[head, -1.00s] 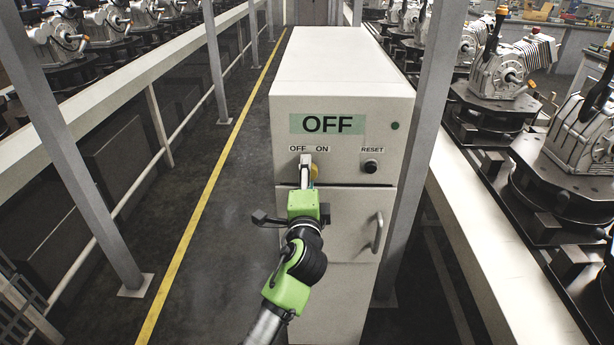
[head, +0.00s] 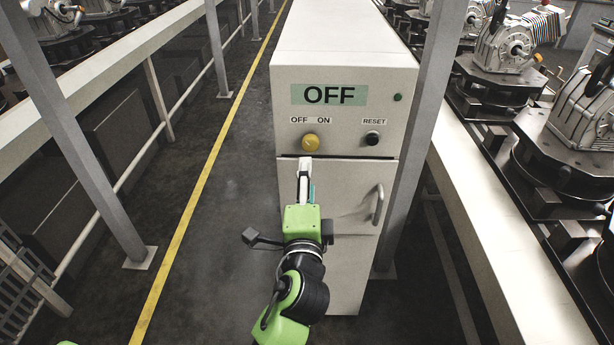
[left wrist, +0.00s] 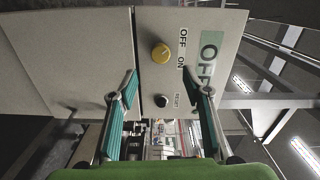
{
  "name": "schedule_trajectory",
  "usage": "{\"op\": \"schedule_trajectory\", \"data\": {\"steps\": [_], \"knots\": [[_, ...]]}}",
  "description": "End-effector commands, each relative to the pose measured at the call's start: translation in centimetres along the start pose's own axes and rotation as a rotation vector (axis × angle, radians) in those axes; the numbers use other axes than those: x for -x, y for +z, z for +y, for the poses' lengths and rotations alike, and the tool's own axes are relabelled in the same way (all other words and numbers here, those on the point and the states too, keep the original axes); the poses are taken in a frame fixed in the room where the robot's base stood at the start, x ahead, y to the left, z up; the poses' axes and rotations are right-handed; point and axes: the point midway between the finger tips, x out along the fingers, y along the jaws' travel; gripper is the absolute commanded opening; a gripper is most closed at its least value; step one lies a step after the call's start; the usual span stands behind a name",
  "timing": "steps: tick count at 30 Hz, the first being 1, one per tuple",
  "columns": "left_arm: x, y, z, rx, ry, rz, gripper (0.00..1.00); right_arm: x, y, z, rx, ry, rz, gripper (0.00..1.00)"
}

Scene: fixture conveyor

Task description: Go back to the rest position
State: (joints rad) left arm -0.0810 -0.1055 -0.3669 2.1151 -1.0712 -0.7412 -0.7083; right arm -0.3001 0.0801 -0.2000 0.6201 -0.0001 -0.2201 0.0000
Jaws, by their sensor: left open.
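My left gripper (head: 304,168) is in front of the white control cabinet (head: 340,60), just below the yellow knob (head: 310,142). In the left wrist view its two teal-padded fingers (left wrist: 163,90) stand apart with nothing between them. The yellow knob (left wrist: 161,54) is clear of the fingers there. The black reset button (head: 372,138) is to the right of the knob, and the display panel (head: 329,95) above reads OFF. My right gripper is in neither view.
A grey post (head: 425,130) stands close to the cabinet's right side, and another post (head: 70,130) is at the left. Conveyors with engine-like parts (head: 508,45) run along both sides. The floor (head: 225,190) by the yellow line is clear.

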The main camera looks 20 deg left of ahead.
Motion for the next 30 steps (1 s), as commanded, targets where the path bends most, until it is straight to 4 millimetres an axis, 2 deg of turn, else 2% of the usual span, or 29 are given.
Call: {"op": "schedule_trajectory", "data": {"steps": [10, 11, 14, 17, 21, 23, 24, 26, 27, 30], "knots": [[-0.1, -0.1, 0.4, 0.0, 0.006, 0.003, 0.44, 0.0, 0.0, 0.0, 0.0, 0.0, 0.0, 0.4], [-0.1, -0.2, 0.8, 0.001, 0.014, 0.006, 0.44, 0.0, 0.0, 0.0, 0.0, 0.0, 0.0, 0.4], [-0.4, -0.8, 4.1, 0.011, 0.071, 0.029, 0.44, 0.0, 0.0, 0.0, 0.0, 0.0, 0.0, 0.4], [-0.5, -1.6, 10.2, 0.038, 0.179, 0.064, 0.44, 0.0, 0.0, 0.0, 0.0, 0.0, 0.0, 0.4], [0.8, -2.0, 20.9, 0.107, 0.373, 0.097, 0.44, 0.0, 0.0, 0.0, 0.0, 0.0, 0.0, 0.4], [1.9, -1.6, 25.5, 0.143, 0.458, 0.098, 0.44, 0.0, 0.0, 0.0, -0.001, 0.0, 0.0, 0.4], [2.8, -1.3, 28.4, 0.169, 0.514, 0.094, 0.44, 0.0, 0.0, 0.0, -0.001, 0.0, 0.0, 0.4], [4.4, -0.5, 32.7, 0.208, 0.597, 0.081, 0.44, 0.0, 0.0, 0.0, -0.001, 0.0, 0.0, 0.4], [5.7, 0.1, 35.4, 0.237, 0.652, 0.069, 0.44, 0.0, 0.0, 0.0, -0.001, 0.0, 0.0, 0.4], [9.3, 2.1, 42.0, 0.31, 0.784, 0.02, 0.44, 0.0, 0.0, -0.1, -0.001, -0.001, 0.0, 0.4]]}}
